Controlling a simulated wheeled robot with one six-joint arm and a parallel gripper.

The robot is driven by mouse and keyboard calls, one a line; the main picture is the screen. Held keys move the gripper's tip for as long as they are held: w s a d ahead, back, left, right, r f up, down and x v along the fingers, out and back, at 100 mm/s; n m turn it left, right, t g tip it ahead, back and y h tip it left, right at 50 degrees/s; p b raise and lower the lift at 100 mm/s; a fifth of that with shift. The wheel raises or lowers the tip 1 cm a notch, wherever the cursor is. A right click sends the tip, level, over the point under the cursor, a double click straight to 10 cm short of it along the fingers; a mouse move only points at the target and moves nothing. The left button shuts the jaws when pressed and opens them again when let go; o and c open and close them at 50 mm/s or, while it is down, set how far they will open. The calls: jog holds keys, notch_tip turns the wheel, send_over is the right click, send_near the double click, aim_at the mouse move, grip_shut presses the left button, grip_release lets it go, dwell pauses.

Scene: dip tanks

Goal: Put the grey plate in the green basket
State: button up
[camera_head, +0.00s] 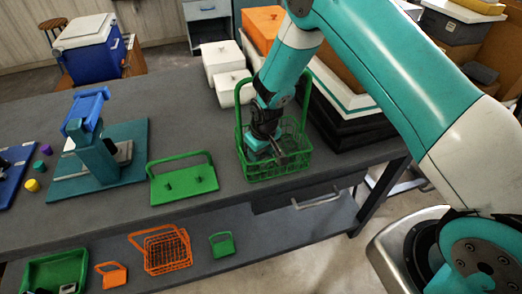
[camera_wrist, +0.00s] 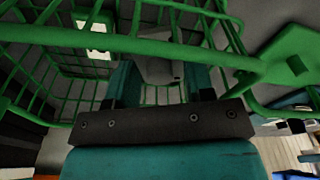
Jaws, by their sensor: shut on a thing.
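The green basket (camera_head: 282,168) stands on the dark bench near its right end, its tall handle upright. My gripper (camera_head: 268,150) points down inside the basket. In the wrist view the basket's green wires (camera_wrist: 170,44) surround my gripper (camera_wrist: 160,84). Its teal fingers are shut on a grey piece, seemingly the grey plate (camera_wrist: 160,68), only partly visible between them. In the head view the plate is hidden by the gripper and basket wires. I cannot tell whether the plate touches the basket floor.
A green handled panel (camera_head: 183,182) lies left of the basket. A teal stand (camera_head: 98,158) is further left. White boxes (camera_head: 222,62) and a black-and-white tank (camera_head: 345,112) sit behind. Bench between stand and white boxes is clear.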

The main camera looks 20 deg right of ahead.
jog(key=shift+f, duration=0.1)
jog(key=shift+f+b, duration=0.5)
jog(key=shift+b, duration=0.05)
jog(key=o, duration=0.8)
jog(key=shift+r, duration=0.1)
